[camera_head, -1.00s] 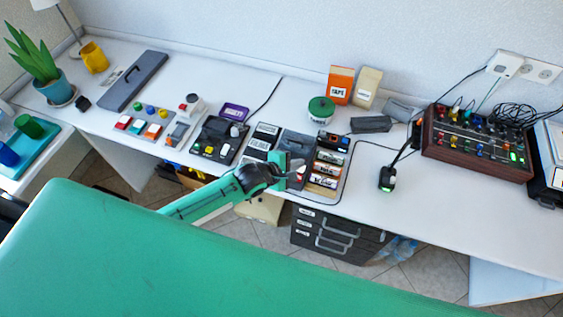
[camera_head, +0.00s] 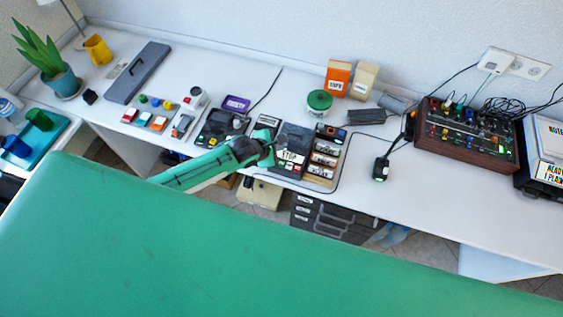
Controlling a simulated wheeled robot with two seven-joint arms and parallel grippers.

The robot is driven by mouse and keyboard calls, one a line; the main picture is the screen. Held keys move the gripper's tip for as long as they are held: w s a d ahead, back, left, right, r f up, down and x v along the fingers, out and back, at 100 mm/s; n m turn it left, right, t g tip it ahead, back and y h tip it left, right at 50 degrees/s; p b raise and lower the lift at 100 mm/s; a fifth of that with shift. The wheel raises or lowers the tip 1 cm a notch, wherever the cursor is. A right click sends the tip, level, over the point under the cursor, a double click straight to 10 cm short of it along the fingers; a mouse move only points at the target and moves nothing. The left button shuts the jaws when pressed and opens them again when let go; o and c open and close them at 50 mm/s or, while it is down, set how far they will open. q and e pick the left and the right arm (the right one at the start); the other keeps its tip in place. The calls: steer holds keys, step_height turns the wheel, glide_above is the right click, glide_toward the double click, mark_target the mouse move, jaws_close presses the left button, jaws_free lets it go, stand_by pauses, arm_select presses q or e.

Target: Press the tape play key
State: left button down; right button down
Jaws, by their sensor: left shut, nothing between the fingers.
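A dark grey panel device (camera_head: 295,137) lies on the desk near the middle, with a white STOP label (camera_head: 292,156) and a row of small coloured keys (camera_head: 289,165) at its front edge. A second black device (camera_head: 219,125) with several light keys sits to its left. I cannot tell which key is the tape play key. My left gripper (camera_head: 269,149) is shut and empty, just left of the STOP label. Whether it touches anything is unclear. My arm hides part of the desk between the two devices. My right gripper is not in view.
Labelled cassettes (camera_head: 325,154) stand in a rack right of the panel. A green-lidded tub (camera_head: 319,103) and an orange TAPE box (camera_head: 338,77) stand behind. A wooden-sided mixer (camera_head: 468,134) is at right. Coloured button boxes (camera_head: 145,119) are at left. A cable crosses the desk.

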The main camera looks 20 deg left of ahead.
arm_select(q)
steer(key=b, duration=0.7)
glide_above(281, 163)
steer(key=f, duration=0.4)
steer(key=s+f, duration=0.1)
steer(key=f, duration=0.1)
steer(key=shift+a+f, duration=0.3)
steer(key=shift+f, duration=0.05)
steer(key=shift+f+b, duration=0.5)
steer(key=shift+f, duration=0.55)
steer(key=shift+f, duration=0.1)
steer(key=shift+f, duration=0.3)
steer(key=shift+f, duration=0.4)
stand_by(0.7)
stand_by(0.4)
steer(key=shift+r+p, duration=0.85)
